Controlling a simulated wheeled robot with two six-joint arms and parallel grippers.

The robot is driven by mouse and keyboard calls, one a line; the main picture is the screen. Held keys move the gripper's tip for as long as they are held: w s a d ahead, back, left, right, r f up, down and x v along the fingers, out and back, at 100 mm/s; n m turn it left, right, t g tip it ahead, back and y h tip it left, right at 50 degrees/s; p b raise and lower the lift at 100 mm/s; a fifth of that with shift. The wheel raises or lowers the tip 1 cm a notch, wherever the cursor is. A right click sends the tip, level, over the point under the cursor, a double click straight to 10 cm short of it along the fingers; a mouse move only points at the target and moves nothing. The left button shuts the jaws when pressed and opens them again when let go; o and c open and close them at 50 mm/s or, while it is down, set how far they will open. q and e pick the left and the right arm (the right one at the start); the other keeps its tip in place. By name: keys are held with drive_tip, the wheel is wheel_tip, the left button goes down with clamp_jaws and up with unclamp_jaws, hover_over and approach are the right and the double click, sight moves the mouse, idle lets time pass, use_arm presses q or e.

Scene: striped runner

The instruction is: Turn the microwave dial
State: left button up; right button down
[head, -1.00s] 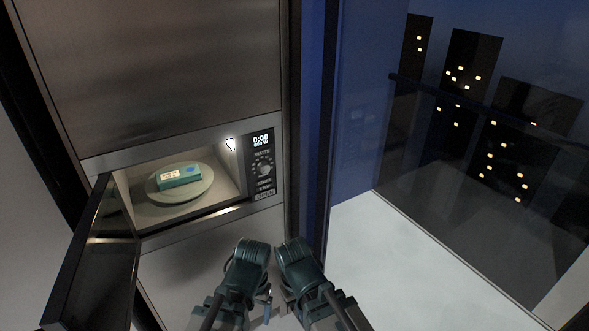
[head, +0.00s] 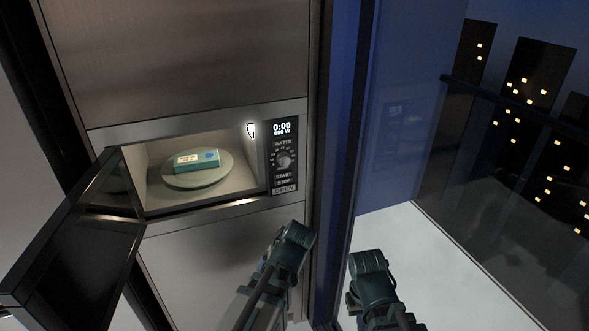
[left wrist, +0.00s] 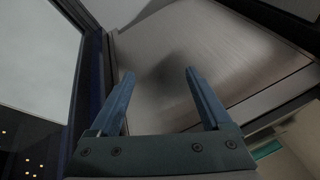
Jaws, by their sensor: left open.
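The microwave dial (head: 284,160) is a small round knob ringed by marks on the dark control panel, right of the open microwave. The display (head: 283,130) above it reads 0:00 and 600 W. START, STOP and OPEN labels sit below. My left arm rises in front of the lower steel panel, below the control panel, in the head view. My left gripper (left wrist: 157,72) shows in the left wrist view with two blue fingers apart and nothing between them. The dial cannot be made out there. Only a link of my right arm shows at the lower right; its gripper is not visible.
The microwave door (head: 75,245) hangs open to the left. Inside, a teal box (head: 197,161) sits on the round turntable plate (head: 185,184). A blue wall edge stands right of the oven, beside a glass railing and a clear pale floor (head: 440,255).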

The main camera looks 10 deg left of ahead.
use_arm(q)
drive_tip(key=w+a+r+n+t+y, duration=0.2)
drive_tip(key=w+a+y, duration=0.1)
drive_tip(key=w, duration=0.1)
drive_tip(key=n+t+y+b, duration=0.1)
drive_tip(key=n+t+y, duration=0.2)
drive_tip(key=t, duration=0.7)
approach(285, 161)
drive_tip(key=x, duration=0.9)
drive_tip(key=shift+w+f, duration=0.1)
drive_tip(key=shift+w, duration=0.05)
clamp_jaws()
